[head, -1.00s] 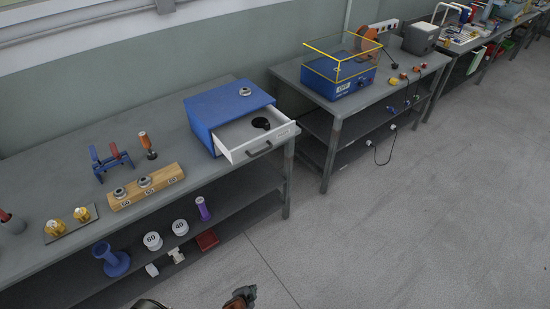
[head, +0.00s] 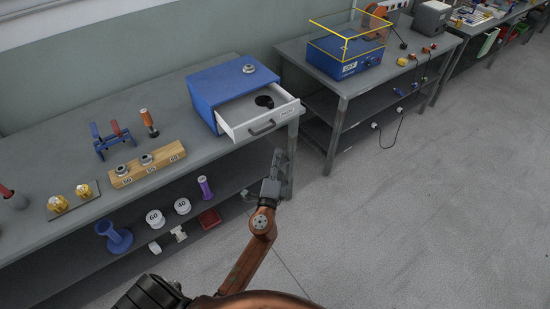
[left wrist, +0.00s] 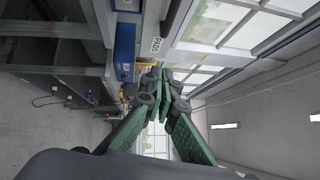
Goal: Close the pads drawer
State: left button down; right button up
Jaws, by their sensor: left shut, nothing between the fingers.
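The pads drawer (head: 262,122) is a white drawer pulled out of a blue cabinet (head: 232,88) on the near bench. It has a dark handle (head: 262,128) and holds a black round item (head: 265,101). In the left wrist view a PADS label (left wrist: 156,44) shows on the drawer front, close beside the fingers. My left gripper (head: 279,156) is shut and empty, in front of the bench edge and below the drawer front in the head view. Its green-padded fingers also show in the left wrist view (left wrist: 158,84). I cannot tell whether it touches the drawer. My right gripper is not in view.
A metal ring (head: 249,68) lies on the cabinet top. A wooden block (head: 147,165) with rings and a blue stand (head: 111,139) are left on the bench. Spools and a red tray (head: 209,217) sit on the lower shelf. The floor at right is clear.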

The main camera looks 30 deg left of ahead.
aim_at(251, 117)
pick_arm(q)
jog(key=w+a+r, duration=0.1)
jog(key=w+a, duration=0.5)
jog(key=w, duration=0.1)
jog(key=shift+w+r+p, duration=0.2)
jog(key=shift+r+p, duration=0.05)
jog(key=shift+p, duration=0.2)
jog(key=w+a+b, duration=0.1)
jog(key=w+a, duration=0.1)
jog(key=a, duration=0.2)
jog(key=w+a+b, duration=0.1)
jog(key=w+a, duration=0.1)
jog(key=a, duration=0.3)
jog(key=w+a+b, duration=0.1)
jog(key=a+b, duration=0.1)
jog(key=a, duration=0.3)
jog(key=shift+w+a+f, duration=0.1)
jog(key=shift+w, duration=0.3)
jog(key=shift+w+a, duration=0.2)
jog(key=shift+a, duration=0.3)
jog(key=shift+a+r, duration=0.15)
jog(key=shift+r, duration=0.1)
